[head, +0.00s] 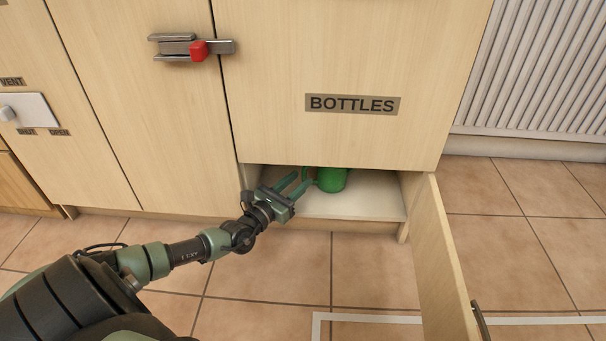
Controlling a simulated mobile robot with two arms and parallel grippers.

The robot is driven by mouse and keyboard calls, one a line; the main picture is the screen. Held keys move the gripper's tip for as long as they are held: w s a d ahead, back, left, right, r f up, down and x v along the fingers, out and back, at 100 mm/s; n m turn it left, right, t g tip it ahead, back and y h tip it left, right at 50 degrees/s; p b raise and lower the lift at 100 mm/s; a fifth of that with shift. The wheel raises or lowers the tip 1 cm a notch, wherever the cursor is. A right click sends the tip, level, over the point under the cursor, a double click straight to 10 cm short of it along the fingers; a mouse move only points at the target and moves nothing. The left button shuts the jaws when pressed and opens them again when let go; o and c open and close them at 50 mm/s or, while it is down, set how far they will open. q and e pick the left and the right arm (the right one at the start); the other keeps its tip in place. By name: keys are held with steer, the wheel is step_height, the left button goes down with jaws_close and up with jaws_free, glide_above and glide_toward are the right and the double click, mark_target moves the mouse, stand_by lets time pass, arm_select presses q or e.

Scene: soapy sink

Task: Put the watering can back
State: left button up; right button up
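The green watering can (332,180) stands in a low open cupboard compartment under the panel marked BOTTLES. Its upper part is hidden behind the lower edge of that panel. My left gripper (301,181) reaches into the compartment from the left, with its two fingers apart and pointing toward the can. The fingertips are close to the can's left side; I cannot tell whether they touch it. My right gripper is out of view.
The compartment floor (370,205) is bare right of the can. Its door (440,262) stands open on the right, jutting toward me. A metal latch with a red knob (198,51) is above left. A radiator (545,75) stands at right. The tiled floor in front is clear.

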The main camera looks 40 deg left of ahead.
arm_select(q)
steer(key=s+p, duration=0.3)
steer(key=s, duration=0.6)
steer(key=shift+s+a, duration=0.15)
steer(key=shift+p, duration=0.35)
